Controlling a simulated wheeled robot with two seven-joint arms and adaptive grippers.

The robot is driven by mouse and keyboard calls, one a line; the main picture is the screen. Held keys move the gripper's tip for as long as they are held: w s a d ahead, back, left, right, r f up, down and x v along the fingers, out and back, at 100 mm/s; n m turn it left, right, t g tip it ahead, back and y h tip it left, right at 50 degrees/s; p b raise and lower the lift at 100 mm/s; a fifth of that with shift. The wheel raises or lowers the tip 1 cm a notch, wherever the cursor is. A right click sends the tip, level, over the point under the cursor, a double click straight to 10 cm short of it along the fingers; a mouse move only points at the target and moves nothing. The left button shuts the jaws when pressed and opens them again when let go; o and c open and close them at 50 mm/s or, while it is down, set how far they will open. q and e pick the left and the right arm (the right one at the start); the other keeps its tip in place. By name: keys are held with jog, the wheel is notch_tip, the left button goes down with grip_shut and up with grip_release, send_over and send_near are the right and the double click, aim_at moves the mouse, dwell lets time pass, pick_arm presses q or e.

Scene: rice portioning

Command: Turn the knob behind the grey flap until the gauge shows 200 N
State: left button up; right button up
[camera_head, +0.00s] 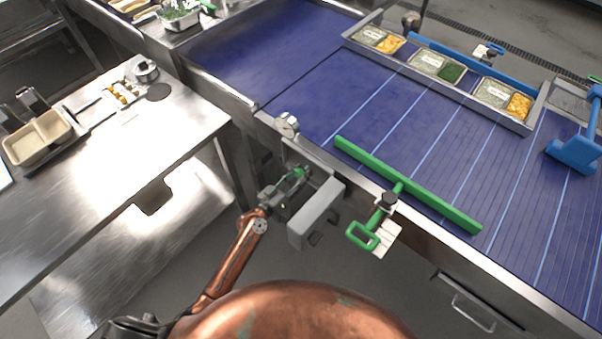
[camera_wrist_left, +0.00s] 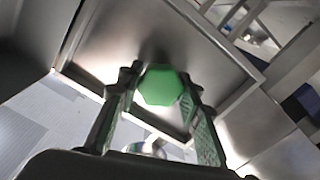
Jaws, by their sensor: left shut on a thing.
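The green knob (camera_wrist_left: 160,86) shows in the left wrist view as a faceted block in front of a metal recess. My left gripper (camera_wrist_left: 158,108) has its two fingers on either side of the knob and is shut on it. In the head view the left gripper (camera_head: 292,180) reaches into the housing beside the belt, and a bit of the green knob (camera_head: 299,173) shows at its tips. The grey flap (camera_head: 316,212) stands open to the right of the gripper. The round gauge (camera_head: 287,124) sits above on the belt's edge; its reading is too small to tell. My right gripper is out of view.
A green bar with a handle (camera_head: 410,186) lies across the edge of the blue belt (camera_head: 300,60), right of the flap. Several food trays (camera_head: 436,67) stand along the far side. A steel table (camera_head: 110,185) is at left, with open floor between.

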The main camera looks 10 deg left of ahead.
pick_arm(q)
jog(key=n, duration=0.5)
jog(key=shift+n, duration=0.3)
jog(key=n, duration=0.4)
jog(key=shift+n+p, duration=0.3)
jog(key=shift+p, duration=0.1)
jog(key=o, duration=1.2)
jog(key=shift+c, duration=0.2)
jog(key=shift+a, duration=0.1)
jog(key=v, duration=1.2)
